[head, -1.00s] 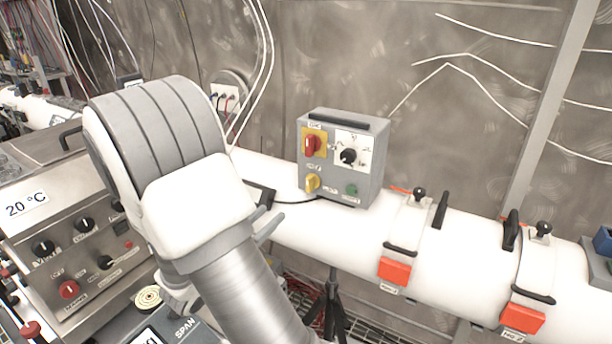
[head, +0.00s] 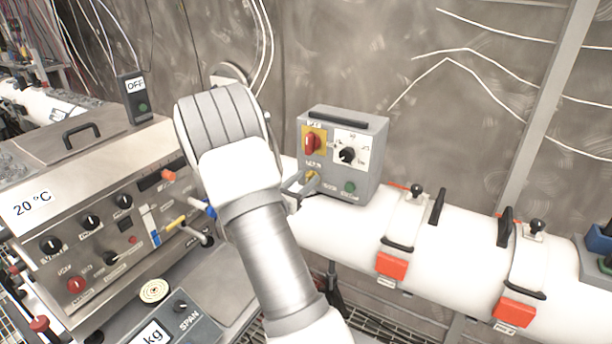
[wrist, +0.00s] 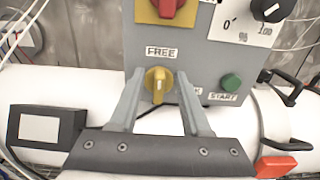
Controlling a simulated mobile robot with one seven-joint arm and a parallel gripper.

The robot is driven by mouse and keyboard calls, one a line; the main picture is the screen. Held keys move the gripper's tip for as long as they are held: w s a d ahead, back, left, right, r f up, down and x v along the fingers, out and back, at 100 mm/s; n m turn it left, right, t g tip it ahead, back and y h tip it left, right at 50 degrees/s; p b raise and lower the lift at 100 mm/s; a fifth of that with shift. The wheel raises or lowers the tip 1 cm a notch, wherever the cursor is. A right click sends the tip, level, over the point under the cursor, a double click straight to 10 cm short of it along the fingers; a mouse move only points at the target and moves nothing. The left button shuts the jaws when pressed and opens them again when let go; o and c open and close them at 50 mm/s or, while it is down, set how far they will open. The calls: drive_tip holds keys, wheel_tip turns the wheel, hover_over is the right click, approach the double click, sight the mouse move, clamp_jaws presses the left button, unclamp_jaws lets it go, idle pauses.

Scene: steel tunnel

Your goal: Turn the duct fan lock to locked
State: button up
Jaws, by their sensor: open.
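The duct fan control box (head: 370,150) is grey and stands on the white duct. Its small yellow lock knob (wrist: 158,84) sits low on the front face, with its mark upright toward the FREE label (wrist: 161,52). A second label to the lower right is mostly hidden by my right finger. My gripper (wrist: 159,76) is open, with one finger on each side of the yellow knob in the wrist view. I cannot tell whether the fingers touch it. In the head view my gripper (head: 303,184) is at the box's lower left, partly covering the yellow knob (head: 312,177).
A red switch (head: 311,142) and black dial (head: 347,155) are above the knob. A green START button (wrist: 231,82) is to its right. The white duct (head: 445,245) runs below, with orange-tabbed clamps. A steel panel unit (head: 60,205) stands left.

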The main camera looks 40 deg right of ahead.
drive_tip(key=shift+w+d, duration=0.2)
drive_tip(key=shift+d, duration=0.2)
drive_tip(key=shift+c, duration=0.3)
clamp_jaws()
drive_tip(key=shift+f+b, duration=0.15)
drive_tip(key=shift+b, duration=0.4)
drive_tip(key=m+b, duration=0.6)
drive_tip(key=b, duration=0.6)
drive_tip(key=s+f+m+b, duration=0.1)
drive_tip(key=m+b, duration=0.4)
drive_tip(key=b, duration=0.7)
drive_tip(key=f+m+b, duration=0.1)
drive_tip(key=m+b, duration=0.5)
drive_tip(key=b, duration=0.6)
drive_tip(key=shift+s+d+m+b, duration=0.3)
drive_tip(key=shift+s+d+b, duration=0.05)
drive_tip(key=shift+s, duration=0.05)
drive_tip(key=shift+r, duration=0.15)
